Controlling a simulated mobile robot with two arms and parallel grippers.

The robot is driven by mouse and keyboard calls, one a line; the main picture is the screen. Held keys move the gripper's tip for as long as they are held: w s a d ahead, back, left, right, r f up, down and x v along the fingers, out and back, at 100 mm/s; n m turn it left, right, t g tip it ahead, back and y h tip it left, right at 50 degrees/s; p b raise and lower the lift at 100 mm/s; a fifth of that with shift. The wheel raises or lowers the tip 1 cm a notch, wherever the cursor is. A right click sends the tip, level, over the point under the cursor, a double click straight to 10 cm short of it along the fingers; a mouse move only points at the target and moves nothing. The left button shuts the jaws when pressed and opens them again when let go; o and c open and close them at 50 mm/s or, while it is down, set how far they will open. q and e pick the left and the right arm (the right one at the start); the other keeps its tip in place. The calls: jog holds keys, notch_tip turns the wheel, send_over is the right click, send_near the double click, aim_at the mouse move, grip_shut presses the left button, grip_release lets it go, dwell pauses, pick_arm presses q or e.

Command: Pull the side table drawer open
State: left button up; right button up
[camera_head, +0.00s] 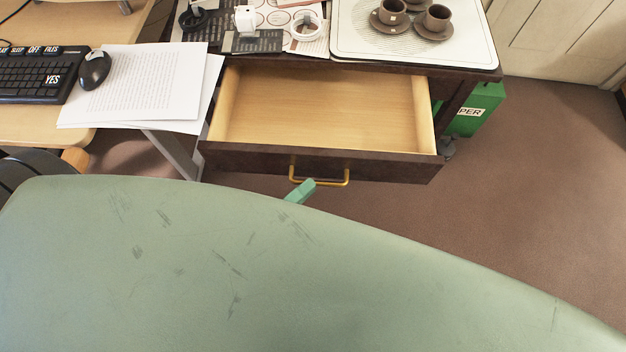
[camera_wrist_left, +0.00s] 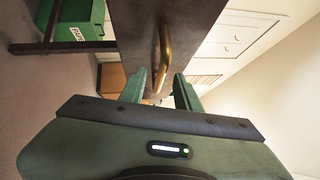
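The side table drawer (camera_head: 320,110) is pulled well out and looks empty, with a pale wood inside and a dark front (camera_head: 245,160). Its brass handle (camera_head: 333,183) is on the front. A green finger of my left gripper (camera_head: 302,190) shows beside the left end of the handle; the rest is hidden. In the left wrist view, the two fingers of my left gripper (camera_wrist_left: 160,82) are apart, with the brass handle (camera_wrist_left: 166,45) in front of and partly between them. Neither finger is seen clearly pressing on it. My right gripper is out of view.
A desk with a keyboard (camera_head: 35,78), mouse (camera_head: 94,70) and papers (camera_head: 150,85) is at left. A green bin (camera_head: 482,105) stands right of the table.

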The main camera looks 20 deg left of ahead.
pick_arm(q)
jog(key=v, duration=0.5)
dwell(0.3)
